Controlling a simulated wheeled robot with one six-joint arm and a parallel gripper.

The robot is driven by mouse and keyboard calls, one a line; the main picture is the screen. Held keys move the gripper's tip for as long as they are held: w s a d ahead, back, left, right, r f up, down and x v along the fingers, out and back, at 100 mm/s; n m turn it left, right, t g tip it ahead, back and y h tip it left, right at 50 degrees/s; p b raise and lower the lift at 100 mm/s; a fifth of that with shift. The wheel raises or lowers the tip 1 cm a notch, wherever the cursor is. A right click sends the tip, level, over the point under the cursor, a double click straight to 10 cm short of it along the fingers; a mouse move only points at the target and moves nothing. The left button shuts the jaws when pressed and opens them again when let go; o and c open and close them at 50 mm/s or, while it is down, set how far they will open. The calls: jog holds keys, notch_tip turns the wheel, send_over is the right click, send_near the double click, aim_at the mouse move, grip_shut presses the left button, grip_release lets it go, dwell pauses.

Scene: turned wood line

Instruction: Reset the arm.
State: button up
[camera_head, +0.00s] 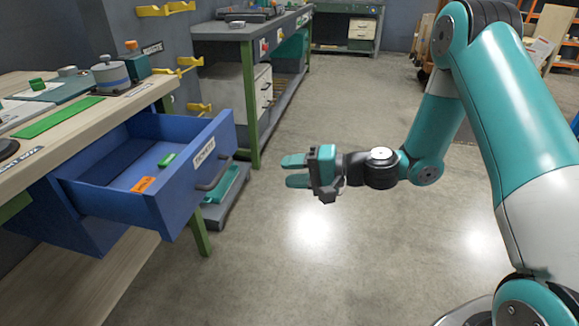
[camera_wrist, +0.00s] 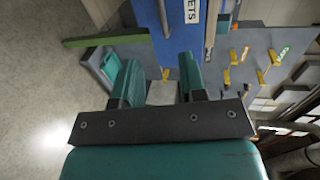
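My gripper (camera_head: 294,171) is in the middle of the head view, held above the open floor and pointing left. Its two teal fingers are apart with nothing between them. In the wrist view my gripper (camera_wrist: 160,85) also shows its fingers spread and empty. The arm is bent, rising from the lower right and reaching down to the left. The gripper is to the right of an open blue drawer (camera_head: 170,222) and apart from its black handle (camera_head: 214,175).
The drawer holds an orange tag (camera_head: 143,185) and a green tag (camera_head: 167,159). It juts from a wooden workbench (camera_head: 60,140). A low teal bin (camera_head: 222,184) sits behind the drawer front. Another bench (camera_head: 247,32) stands farther back. The floor (camera_head: 330,250) around my gripper is clear.

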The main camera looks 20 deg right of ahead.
jog(key=s+a+r+n+g+h, duration=0.35)
jog(key=s+r+n, duration=0.2)
jog(key=s, duration=0.35)
jog(key=s+a+r+n+g+h, duration=0.2)
jog(key=s+a+r+n+g, duration=0.25)
jog(key=s, duration=0.45)
jog(key=s+d+r+n+h+p, duration=0.1)
jog(key=s+d+r+n+h, duration=0.25)
jog(key=s+d, duration=0.35)
notch_tip(320, 180, up, 20)
jog(key=a+p, duration=0.1)
jog(key=p, duration=2)
jog(key=shift+s+a, duration=0.15)
jog(key=shift+s, duration=0.3)
jog(key=shift+r+m, duration=0.1)
jog(key=shift+m, duration=0.15)
